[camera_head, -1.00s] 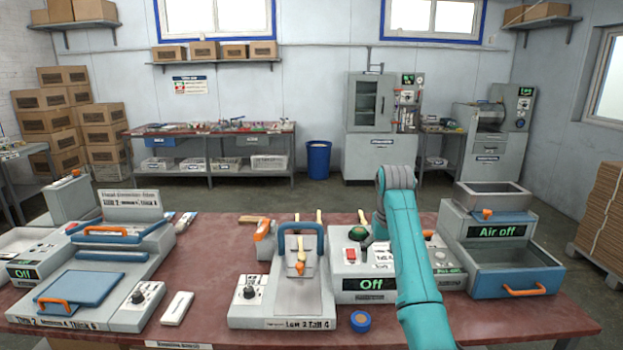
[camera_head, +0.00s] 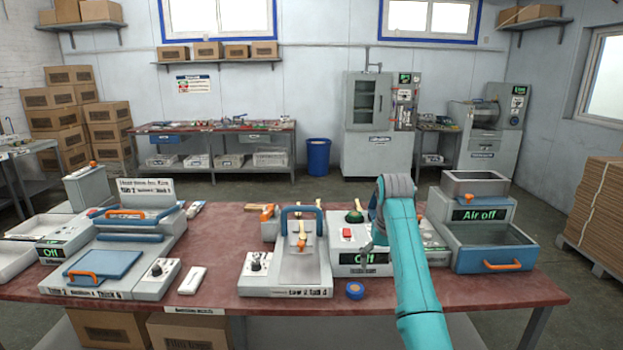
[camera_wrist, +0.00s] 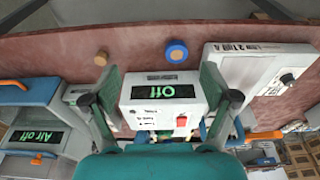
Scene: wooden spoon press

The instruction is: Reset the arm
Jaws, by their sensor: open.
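My teal arm rises from the bottom right in the head view, and my gripper (camera_head: 372,243) hangs at its bent top, partly hidden by the arm. In the wrist view the two fingers of my gripper (camera_wrist: 157,75) are spread wide with nothing held between them. The grey control box (camera_head: 360,258) reading "Off" in green, with a red switch, stands just below and behind the gripper. It shows between the fingers in the wrist view (camera_wrist: 150,110). I cannot tell any contact.
A press with a blue handle (camera_head: 285,270) stands left of the box. An "Air off" unit (camera_head: 495,235) is at right. A larger blue-lidded machine (camera_head: 110,250) is at left. A blue round roll (camera_head: 355,290) lies near the front edge of the red bench (camera_head: 215,255).

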